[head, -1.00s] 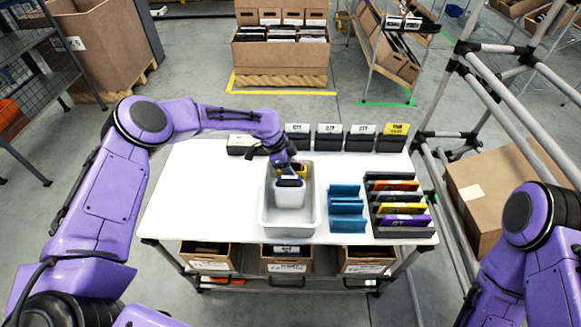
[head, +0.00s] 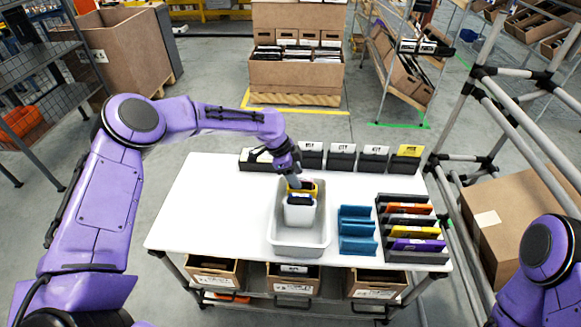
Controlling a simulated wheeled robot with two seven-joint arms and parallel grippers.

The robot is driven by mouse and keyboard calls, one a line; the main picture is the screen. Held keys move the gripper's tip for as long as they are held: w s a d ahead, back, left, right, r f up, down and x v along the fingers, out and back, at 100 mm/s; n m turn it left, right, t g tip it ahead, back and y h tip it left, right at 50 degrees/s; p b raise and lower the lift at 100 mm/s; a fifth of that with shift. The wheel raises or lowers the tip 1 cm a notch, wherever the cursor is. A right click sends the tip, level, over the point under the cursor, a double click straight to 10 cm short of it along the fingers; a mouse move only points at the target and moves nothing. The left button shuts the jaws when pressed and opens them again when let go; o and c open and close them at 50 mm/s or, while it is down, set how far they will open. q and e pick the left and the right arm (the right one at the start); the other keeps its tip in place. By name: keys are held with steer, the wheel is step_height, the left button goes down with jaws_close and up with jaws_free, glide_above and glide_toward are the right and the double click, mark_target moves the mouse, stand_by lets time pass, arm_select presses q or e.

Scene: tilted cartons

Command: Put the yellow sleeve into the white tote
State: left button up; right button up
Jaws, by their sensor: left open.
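A pale grey-white tote (head: 300,248) stands at the middle of the white table. Inside it is a white item (head: 299,212) with a dark top edge. A yellow sleeve (head: 312,187) shows just behind it, within the tote's far part, partly hidden by my gripper. My left gripper (head: 298,183) is open at the tote's far end, right at the yellow sleeve; its fingertips are small and hard to make out. Another yellow sleeve (head: 415,232) stands in the black slotted rack (head: 415,257) at the right. My right gripper is out of view; only its arm shows at bottom right.
A teal rack (head: 357,230) stands between the tote and the black rack. A row of black holders with white and yellow labels (head: 374,160) lines the table's back edge. The table's left part (head: 200,210) is clear. Cardboard bins (head: 293,278) sit below the front edge.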

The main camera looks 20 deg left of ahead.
arm_select(q)
steer(key=v, duration=0.6)
steer(key=shift+r+b, duration=0.25)
steer(key=shift+b, duration=0.1)
steer(key=shift+s+a+r, duration=0.1)
